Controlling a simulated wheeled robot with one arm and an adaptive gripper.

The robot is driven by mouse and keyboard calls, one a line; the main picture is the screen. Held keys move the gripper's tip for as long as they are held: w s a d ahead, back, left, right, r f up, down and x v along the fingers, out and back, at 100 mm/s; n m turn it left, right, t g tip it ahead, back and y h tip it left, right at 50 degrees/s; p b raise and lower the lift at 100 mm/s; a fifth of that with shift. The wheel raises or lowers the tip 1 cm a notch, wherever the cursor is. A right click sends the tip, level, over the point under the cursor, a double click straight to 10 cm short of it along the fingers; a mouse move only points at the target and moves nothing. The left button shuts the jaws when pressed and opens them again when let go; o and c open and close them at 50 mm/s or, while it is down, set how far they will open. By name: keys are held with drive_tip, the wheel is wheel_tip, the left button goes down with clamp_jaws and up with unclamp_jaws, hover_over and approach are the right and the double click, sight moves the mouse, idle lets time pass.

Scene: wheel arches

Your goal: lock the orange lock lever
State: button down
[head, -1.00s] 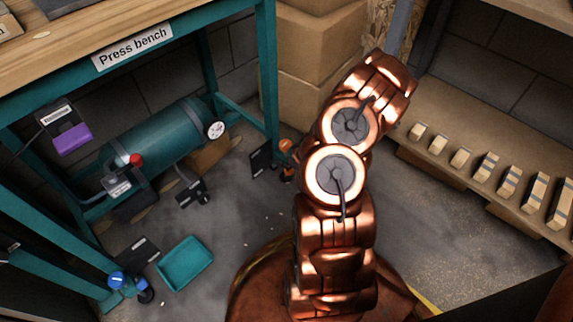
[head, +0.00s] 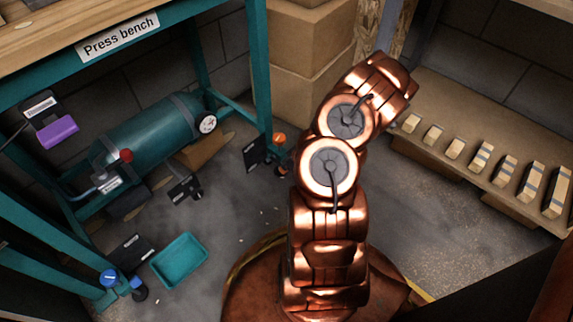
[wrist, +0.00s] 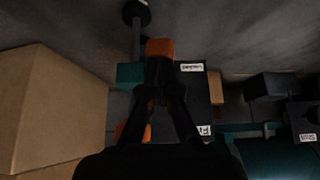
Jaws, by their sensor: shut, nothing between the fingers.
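In the wrist view an orange block (wrist: 160,48) lies just beyond my fingertips, and a second orange patch (wrist: 133,132) shows beside the left finger. I cannot tell which of the two is the lever. My gripper (wrist: 158,92) is shut and empty, its tips close below the upper orange block; touching or apart is unclear. In the head view my arm hides the gripper.
Stacked cardboard boxes (wrist: 52,110) stand close on the left in the wrist view. A labelled black plate (wrist: 193,92) is right beside the fingers. The teal tank (head: 150,135) sits under the press bench (head: 117,37). A teal tray (head: 178,260) lies on the floor.

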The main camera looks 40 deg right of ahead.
drive_tip(key=shift+w, duration=0.15)
drive_tip(key=shift+w+a+r+b, duration=0.1)
drive_tip(key=shift+w+r+b, duration=0.2)
drive_tip(key=shift+w, duration=0.3)
